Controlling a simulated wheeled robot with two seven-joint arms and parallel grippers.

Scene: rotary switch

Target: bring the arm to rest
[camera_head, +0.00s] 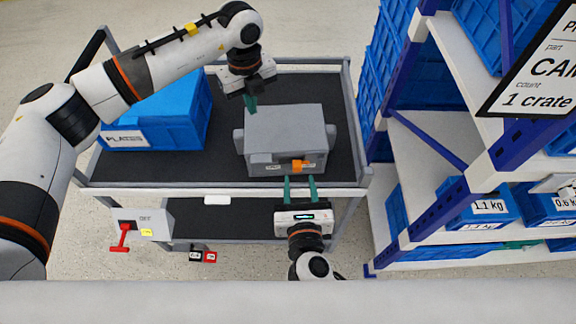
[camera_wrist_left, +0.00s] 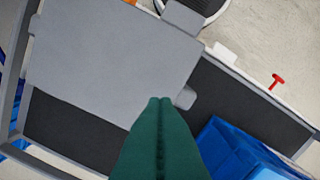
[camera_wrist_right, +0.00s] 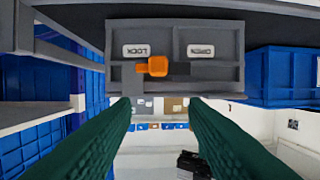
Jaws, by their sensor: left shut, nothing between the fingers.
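A grey box (camera_head: 285,135) stands on the cart's dark top, with an orange rotary knob (camera_head: 297,165) on its front face. The right wrist view shows the knob (camera_wrist_right: 156,67) between two labelled plates, upside down. My left gripper (camera_head: 250,104) is shut and empty, above the box's far left edge; its green fingers (camera_wrist_left: 158,105) touch each other in the left wrist view. My right gripper (camera_head: 300,184) is open and empty in front of the box, its fingers pointing at the front face, apart from the knob.
A blue crate (camera_head: 160,110) stands on the cart (camera_head: 220,187) left of the box. A shelf rack (camera_head: 425,140) with blue bins is at the right. A grey panel with a red lever (camera_head: 122,238) is at the front left. Floor behind the cart is free.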

